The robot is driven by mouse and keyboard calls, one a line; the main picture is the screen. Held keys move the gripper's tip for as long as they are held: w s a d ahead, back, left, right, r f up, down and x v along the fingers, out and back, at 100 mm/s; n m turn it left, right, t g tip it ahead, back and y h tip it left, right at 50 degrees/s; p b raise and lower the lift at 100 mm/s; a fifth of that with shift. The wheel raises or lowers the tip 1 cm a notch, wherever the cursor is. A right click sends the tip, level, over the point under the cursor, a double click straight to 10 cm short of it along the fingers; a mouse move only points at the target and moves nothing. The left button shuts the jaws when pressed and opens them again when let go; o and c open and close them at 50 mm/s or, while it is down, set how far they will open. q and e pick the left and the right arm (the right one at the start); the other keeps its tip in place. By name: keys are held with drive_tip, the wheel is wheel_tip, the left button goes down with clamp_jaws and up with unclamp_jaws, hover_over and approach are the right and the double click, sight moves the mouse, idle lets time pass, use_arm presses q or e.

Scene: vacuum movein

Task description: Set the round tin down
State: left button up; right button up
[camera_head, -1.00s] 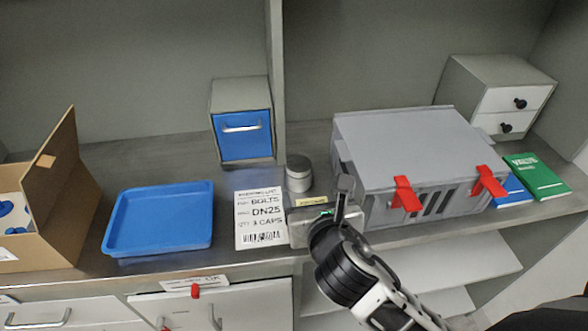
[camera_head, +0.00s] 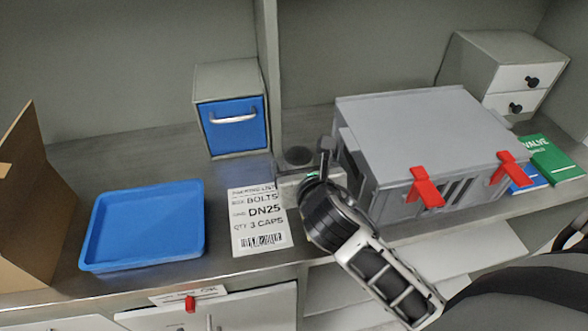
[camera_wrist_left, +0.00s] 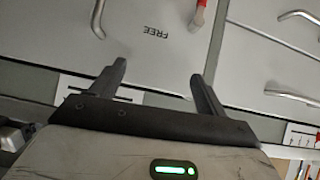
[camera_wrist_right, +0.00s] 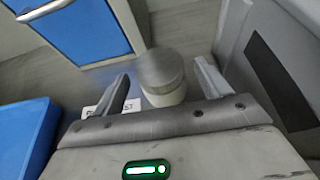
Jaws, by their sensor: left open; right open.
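The round tin (camera_head: 298,156), with a grey lid and a paler body, is upright on the grey counter, just left of the grey case. The right wrist view shows the tin (camera_wrist_right: 162,75) ahead of and between the spread fingers of my right gripper (camera_wrist_right: 163,84). That gripper is open; contact with the tin cannot be made out. In the head view my right gripper partly hides the tin's lower side. My left gripper (camera_wrist_left: 158,73) is open and empty in the left wrist view, in front of pale drawer fronts; the head view does not show it.
A grey case (camera_head: 425,140) with red latches stands close right of the tin. A blue-fronted box (camera_head: 233,125) is behind left. A packing list (camera_head: 260,220) and blue tray (camera_head: 103,262) lie left, with a cardboard box (camera_head: 30,215) beyond. Right are books (camera_head: 555,160) and a drawer unit (camera_head: 520,65).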

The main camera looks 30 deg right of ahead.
drive_tip(key=shift+s+r, duration=0.1)
drive_tip(key=c, duration=1.2)
drive_tip(key=shift+r, duration=0.1)
